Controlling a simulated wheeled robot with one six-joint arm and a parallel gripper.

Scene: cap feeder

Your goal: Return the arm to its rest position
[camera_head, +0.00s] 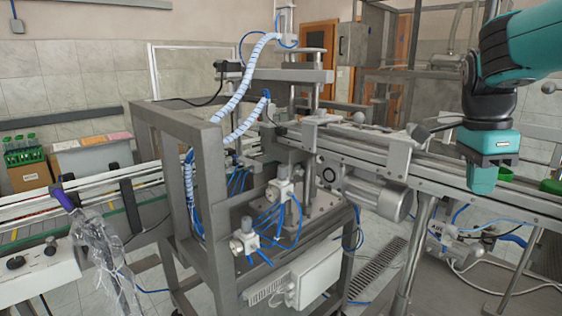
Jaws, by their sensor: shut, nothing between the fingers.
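My gripper (483,180) hangs from the teal and black arm (500,60) at the upper right. It points down in front of the conveyor rail (450,178) on the right. Its fingers are shut together with nothing between them. The cap feeder machine (215,170), a grey metal frame with a white spiral-wrapped hose and blue air tubes, stands at the centre, well to the left of my gripper.
A silver motor (380,198) hangs under the rail left of my gripper. A control box (35,270) is at the lower left. Cables lie on the floor at the lower right.

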